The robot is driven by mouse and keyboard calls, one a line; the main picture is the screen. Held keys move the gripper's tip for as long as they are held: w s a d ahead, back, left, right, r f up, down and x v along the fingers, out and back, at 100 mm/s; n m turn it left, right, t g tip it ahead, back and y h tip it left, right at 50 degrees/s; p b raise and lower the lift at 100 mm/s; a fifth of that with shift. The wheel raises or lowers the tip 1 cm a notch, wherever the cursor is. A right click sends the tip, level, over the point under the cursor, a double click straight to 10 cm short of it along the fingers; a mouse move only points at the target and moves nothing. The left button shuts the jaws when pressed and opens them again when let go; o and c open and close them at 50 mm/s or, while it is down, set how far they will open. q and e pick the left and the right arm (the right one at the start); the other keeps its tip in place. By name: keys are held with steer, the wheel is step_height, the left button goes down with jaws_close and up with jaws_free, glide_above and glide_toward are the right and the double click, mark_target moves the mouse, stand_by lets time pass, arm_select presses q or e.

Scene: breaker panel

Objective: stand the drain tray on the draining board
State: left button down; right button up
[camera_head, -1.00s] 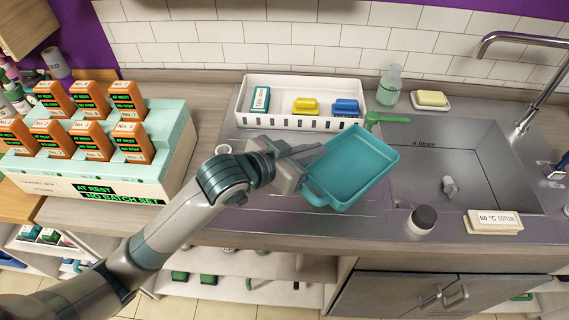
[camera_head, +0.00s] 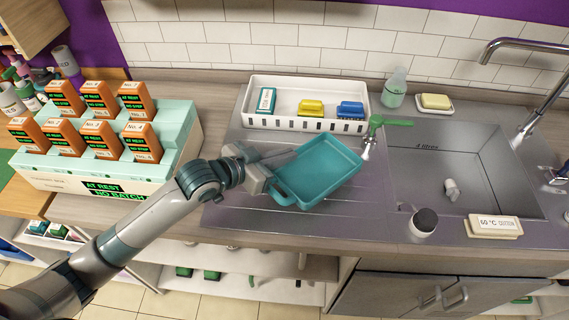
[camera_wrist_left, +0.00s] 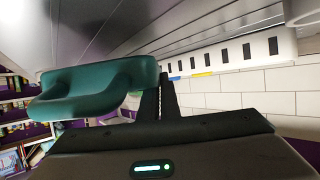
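The teal drain tray (camera_head: 318,172) is a shallow rectangular pan with a loop handle at its near left corner. It is over the left part of the grey metal draining board (camera_head: 330,222), left of the sink; I cannot tell whether it touches the board. My left gripper (camera_head: 272,170) is at the tray's left end and appears shut on it. In the left wrist view, a teal part of the tray (camera_wrist_left: 95,88) lies against the dark fingers (camera_wrist_left: 160,98); the exact grasp is partly hidden. My right gripper is not in view.
A white slotted bin (camera_head: 300,122) with coloured items stands behind the tray. A green-handled item (camera_head: 390,121) is beside it at the sink's edge (camera_head: 455,125). A dark-topped cup (camera_head: 423,222) stands in front. A box with orange cards (camera_head: 100,175) is left.

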arm_select(q)
step_height(320, 180, down, 3)
steer(key=shift+f+p, duration=0.1)
steer(key=shift+p, duration=0.35)
steer(key=shift+f, duration=0.2)
steer(key=c, duration=2)
jaws_free()
steer(key=shift+f, duration=0.1)
steer(key=b+v, duration=0.2)
steer(key=v, duration=0.9)
steer(key=shift+a+f+b, duration=0.1)
steer(key=shift+b, duration=0.25)
steer(key=shift+s+a+r, duration=0.3)
steer(key=shift+s+r, duration=0.05)
steer(key=shift+s, duration=0.05)
